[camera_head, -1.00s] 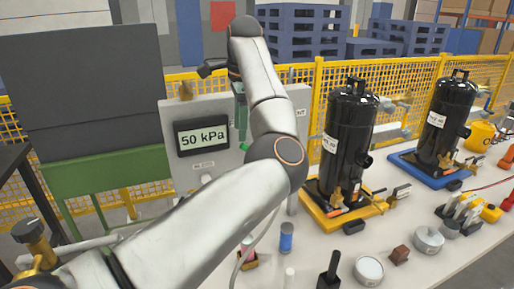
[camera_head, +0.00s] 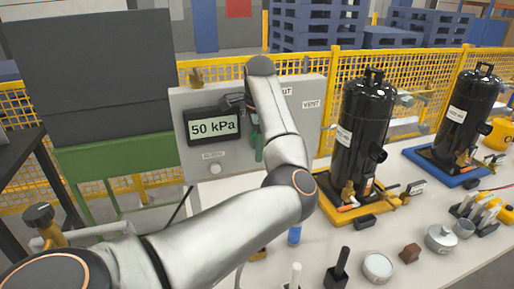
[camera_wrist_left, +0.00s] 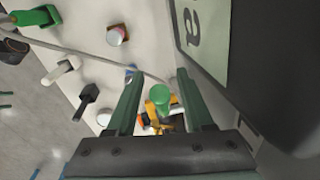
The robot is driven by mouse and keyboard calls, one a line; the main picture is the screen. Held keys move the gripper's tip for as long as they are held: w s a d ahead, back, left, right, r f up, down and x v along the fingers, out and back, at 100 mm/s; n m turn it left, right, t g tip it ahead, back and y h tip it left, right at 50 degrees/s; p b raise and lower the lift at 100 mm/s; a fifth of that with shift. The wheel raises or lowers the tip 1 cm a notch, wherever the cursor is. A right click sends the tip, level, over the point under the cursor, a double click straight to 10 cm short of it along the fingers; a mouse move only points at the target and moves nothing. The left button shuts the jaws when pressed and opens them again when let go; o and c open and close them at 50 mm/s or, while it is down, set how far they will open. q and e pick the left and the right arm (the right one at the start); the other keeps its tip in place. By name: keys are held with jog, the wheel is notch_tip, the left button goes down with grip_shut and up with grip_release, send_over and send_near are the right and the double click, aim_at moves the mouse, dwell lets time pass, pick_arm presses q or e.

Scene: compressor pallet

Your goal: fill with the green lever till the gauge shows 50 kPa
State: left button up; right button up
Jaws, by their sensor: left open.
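The gauge (camera_head: 214,127) on the grey panel (camera_head: 192,100) reads 50 kPa in the head view. My left gripper (camera_head: 257,150) is in front of the panel, just right of the gauge, with its fingers pointing down. In the left wrist view the green lever's knob (camera_wrist_left: 161,94) shows between the two dark green fingers of that gripper (camera_wrist_left: 158,82). The fingers are open, with a gap on both sides of the knob. My right gripper is not in view.
A black compressor (camera_head: 362,130) stands right of the panel on a yellow pallet (camera_head: 345,212); another (camera_head: 465,118) stands on a blue one. Small items, such as a white round tin (camera_head: 378,266) and a brown block (camera_head: 410,253), lie on the light table near the front.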

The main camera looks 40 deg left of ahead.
pick_arm(q)
jog(key=shift+f, duration=0.35)
jog(key=shift+c, duration=0.3)
grip_shut()
dwell(1.0)
